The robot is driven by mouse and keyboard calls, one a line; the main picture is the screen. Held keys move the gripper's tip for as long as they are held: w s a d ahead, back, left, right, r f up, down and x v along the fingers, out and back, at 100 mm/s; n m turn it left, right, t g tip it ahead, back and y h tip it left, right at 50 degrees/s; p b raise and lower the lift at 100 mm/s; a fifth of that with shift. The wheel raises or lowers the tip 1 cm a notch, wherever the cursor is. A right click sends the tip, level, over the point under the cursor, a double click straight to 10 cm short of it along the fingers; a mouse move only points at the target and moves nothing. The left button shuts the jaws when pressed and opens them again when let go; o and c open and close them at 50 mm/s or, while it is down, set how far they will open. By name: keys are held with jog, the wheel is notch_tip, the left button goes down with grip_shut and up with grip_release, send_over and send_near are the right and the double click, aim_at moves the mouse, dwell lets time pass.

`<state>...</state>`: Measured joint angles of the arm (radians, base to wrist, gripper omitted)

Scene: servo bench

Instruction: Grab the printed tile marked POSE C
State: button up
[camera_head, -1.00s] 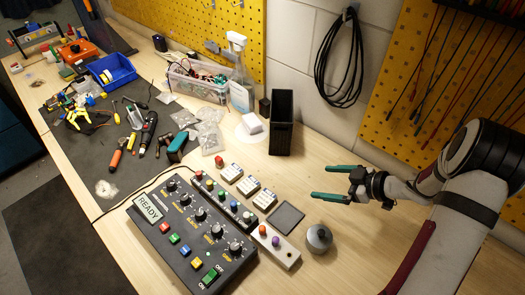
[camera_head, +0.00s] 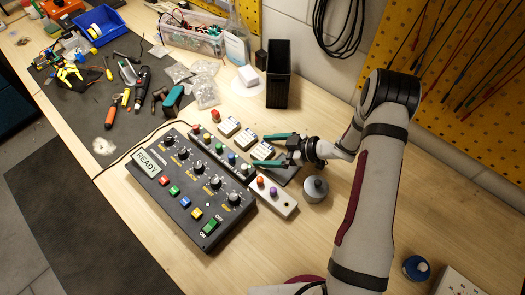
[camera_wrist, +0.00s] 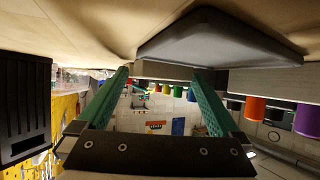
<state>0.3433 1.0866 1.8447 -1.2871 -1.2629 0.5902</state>
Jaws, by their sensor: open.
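Three small white printed tiles lie in a slanting row behind the control box: one at the far end (camera_head: 228,127), a middle one (camera_head: 245,138) and a near one (camera_head: 264,151). Their print is too small to read, so I cannot tell which is POSE C. My gripper (camera_head: 262,150) is open, its two green fingers low over the bench, one on each side of the near tile and partly covering it.
A dark square pad (camera_head: 287,173) lies under my gripper's wrist side. The control box (camera_head: 190,185) with knobs and a button strip (camera_head: 271,196) stand close in front. A grey round knob (camera_head: 315,189) is to the right. A black bin (camera_head: 279,82) stands behind.

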jog(key=c, duration=1)
jog(key=shift+c, duration=0.2)
